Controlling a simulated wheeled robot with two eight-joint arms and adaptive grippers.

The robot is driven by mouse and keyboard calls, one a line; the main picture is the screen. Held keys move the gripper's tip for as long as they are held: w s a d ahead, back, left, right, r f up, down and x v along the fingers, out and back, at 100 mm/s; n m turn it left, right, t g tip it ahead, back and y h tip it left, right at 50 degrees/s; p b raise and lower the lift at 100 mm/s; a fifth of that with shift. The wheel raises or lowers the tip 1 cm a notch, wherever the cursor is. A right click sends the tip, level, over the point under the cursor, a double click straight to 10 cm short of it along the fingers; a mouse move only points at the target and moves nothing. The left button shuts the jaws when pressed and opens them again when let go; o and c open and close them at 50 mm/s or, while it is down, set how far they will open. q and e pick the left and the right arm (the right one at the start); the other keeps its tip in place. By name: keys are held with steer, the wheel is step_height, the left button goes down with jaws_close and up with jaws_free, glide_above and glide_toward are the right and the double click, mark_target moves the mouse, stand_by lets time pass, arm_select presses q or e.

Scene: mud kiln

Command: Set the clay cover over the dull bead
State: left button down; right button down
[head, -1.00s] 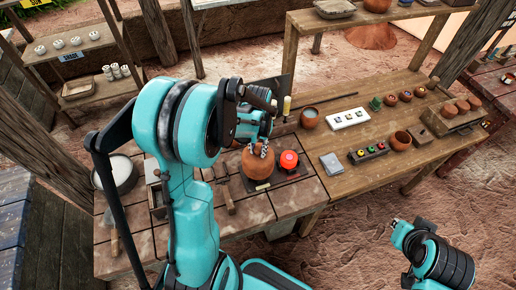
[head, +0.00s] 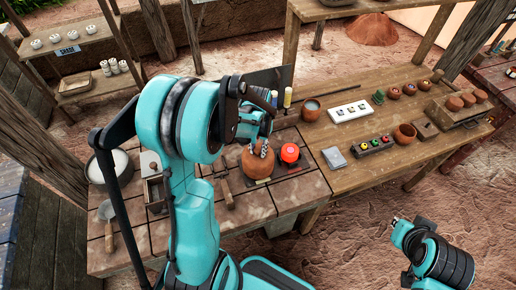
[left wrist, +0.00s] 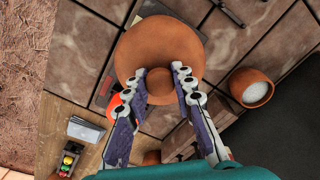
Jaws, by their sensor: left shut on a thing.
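The clay cover (head: 256,166) is a round brown dome with a knob on top, over the dark plate on the tiled bench. It fills the middle of the left wrist view (left wrist: 158,45). My left gripper (head: 264,149) is shut on its knob (left wrist: 159,86), one finger on each side. A glowing red-orange bead (head: 290,153) stands just right of the cover, and part of it shows in the left wrist view (left wrist: 117,101). I see no dull bead I can make out; whatever is under the cover is hidden. My right gripper (head: 398,222) is at lower right, away from the bench, its fingers unclear.
A wooden table (head: 345,180) adjoins on the right, with a grey block (head: 334,157), a button panel (head: 374,145), a clay bowl (head: 405,133) and a white tray (head: 350,111). A clay cup (head: 311,110) stands behind the bead. A pale-filled pot (head: 108,166) is at left.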

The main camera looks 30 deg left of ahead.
arm_select(q)
steer(key=shift+f+b, duration=0.65)
steer(key=shift+f, duration=0.25)
steer(key=c, duration=1.2)
jaws_free()
steer(key=shift+r, duration=0.15)
step_height(320, 180, up, 12)
steer(key=s+d+t+b, duration=0.1)
steer(key=s+d+t, duration=0.1)
steer(key=s+d, duration=0.1)
steer(key=s+d+t+b, duration=0.1)
steer(key=s+d+t, duration=0.1)
steer(key=s+d, duration=0.2)
steer(key=s+d+t+b, duration=0.1)
steer(key=s+d+t, duration=0.2)
steer(key=s, duration=0.1)
steer(key=shift+d+f+m, duration=0.2)
steer(key=shift+d+m, duration=0.1)
steer(key=shift+m, duration=0.1)
